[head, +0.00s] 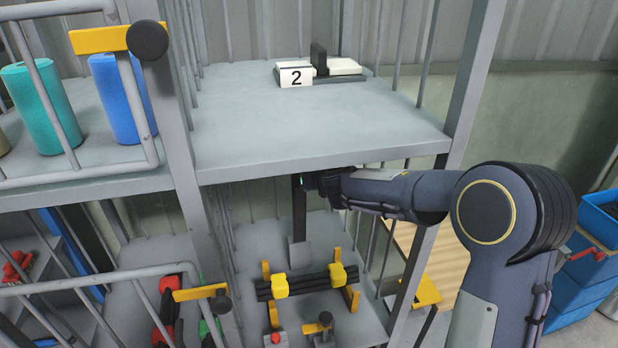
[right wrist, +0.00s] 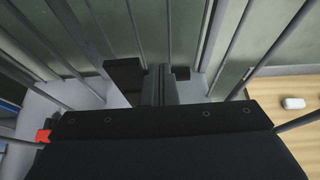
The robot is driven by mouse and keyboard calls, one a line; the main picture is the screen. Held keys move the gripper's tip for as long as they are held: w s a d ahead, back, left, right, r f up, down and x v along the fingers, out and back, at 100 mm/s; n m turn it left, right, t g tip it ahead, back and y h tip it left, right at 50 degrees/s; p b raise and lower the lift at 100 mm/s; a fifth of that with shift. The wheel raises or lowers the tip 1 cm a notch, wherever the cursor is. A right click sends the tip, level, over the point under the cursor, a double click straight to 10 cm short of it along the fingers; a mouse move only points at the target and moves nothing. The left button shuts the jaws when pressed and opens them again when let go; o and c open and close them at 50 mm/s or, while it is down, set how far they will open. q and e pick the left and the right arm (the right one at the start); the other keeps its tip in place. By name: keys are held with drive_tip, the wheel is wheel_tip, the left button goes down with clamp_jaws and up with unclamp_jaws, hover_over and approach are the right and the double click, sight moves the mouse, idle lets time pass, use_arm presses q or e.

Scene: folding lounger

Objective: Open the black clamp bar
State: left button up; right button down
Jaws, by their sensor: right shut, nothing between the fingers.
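On the lower shelf in the head view, black bars (head: 306,287) lie level across yellow supports, with yellow clips on them. On the upper shelf, a black upright piece (head: 319,60) stands on a dark base beside a white block. I cannot tell which of these is the clamp bar. My left gripper is not in view.
The upper shelf (head: 240,110) hangs over the lower bay. Thin vertical bars and grey posts (head: 468,85) bound the bays. Green (head: 42,110) and blue (head: 122,100) rolls stand at the left.

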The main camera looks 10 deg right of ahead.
drive_tip(key=shift+w+d, duration=0.1)
drive_tip(key=shift+w, duration=0.15)
drive_tip(key=shift+r, duration=0.1)
